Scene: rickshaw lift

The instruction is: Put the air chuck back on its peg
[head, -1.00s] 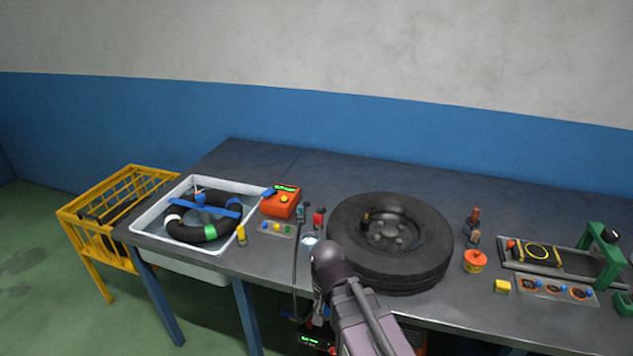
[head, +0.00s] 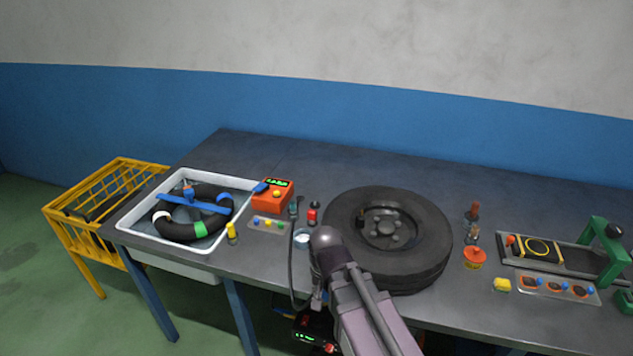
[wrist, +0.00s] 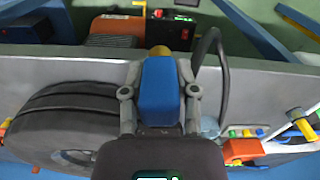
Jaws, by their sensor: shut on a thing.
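My gripper (wrist: 160,72) is shut on a blue block-shaped body with a brass-yellow tip, which I take to be the air chuck (wrist: 160,92). A black hose (wrist: 222,65) loops beside it; its join to the chuck is hidden by a finger. The chuck is in front of the bench edge. In the head view my forearm hides most of the gripper, and the hose (head: 291,260) hangs over the bench edge. A small teal upright piece (head: 294,208) stands at the hose's upper end on the bench. I cannot tell which piece is the peg.
A black tyre (head: 345,260) lies close right of my arm. A white water tray (head: 130,218) holding a tube, an orange box (head: 270,196) and a red-black bottle (head: 313,213) stand to the left. Below the bench is a machine with a green display (head: 315,335).

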